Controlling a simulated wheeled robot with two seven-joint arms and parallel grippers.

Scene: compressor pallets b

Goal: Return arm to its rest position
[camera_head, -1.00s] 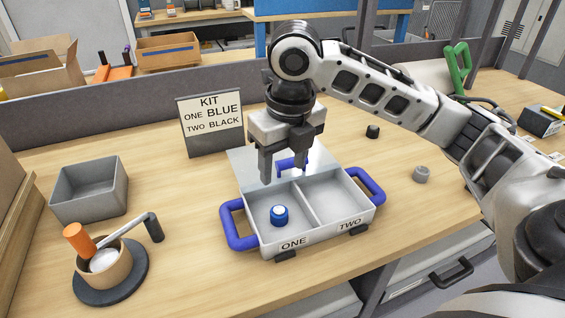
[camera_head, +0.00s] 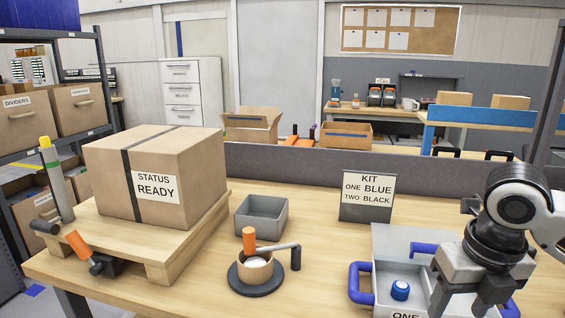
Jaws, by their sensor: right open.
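My right gripper (camera_head: 460,306) is at the lower right of the head view, pointing down with its fingers apart and nothing seen between them. It appears over the right part of a grey two-part tray (camera_head: 389,243) with blue handles. A blue round piece (camera_head: 400,290) with a pale top sits in the tray's left compartment, left of the gripper and apart from it. The gripper hides much of the right compartment, and the tray's front is cut off by the frame. My left gripper is out of view.
A kit sign (camera_head: 367,198) stands behind the tray. An empty grey bin (camera_head: 261,217), a cup on a dark round base (camera_head: 257,289) and a "STATUS READY" carton (camera_head: 158,175) on a wooden pallet stand to the left. A grey partition (camera_head: 290,168) runs along the back.

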